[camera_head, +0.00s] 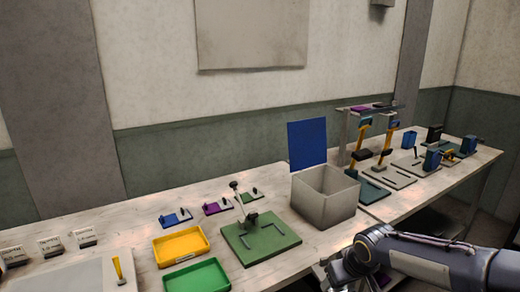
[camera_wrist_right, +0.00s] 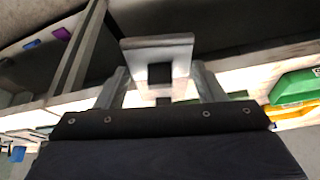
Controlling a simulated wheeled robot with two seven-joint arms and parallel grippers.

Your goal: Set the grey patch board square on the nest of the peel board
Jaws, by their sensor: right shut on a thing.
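My right gripper (camera_head: 345,270) is low at the front edge of the table, in front of the grey bin. In the right wrist view its fingers (camera_wrist_right: 162,88) are shut on a pale grey plate with a dark square block, which looks like the grey patch board (camera_wrist_right: 158,44). In the head view I cannot make out the held board. A green board (camera_head: 262,250) with pale angle strips and a small grey post lies on the table left of the gripper; it looks like the peel board, and its nest shows nothing on it. My left gripper is not in view.
The open grey bin (camera_head: 324,200) stands between the green board and the right-hand fixtures. A yellow tray (camera_head: 180,261) and a green tray (camera_head: 197,290) lie to the left. Small blue (camera_head: 176,220), purple (camera_head: 216,210) and green boards lie behind. A blue panel (camera_head: 307,146) stands at the back.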

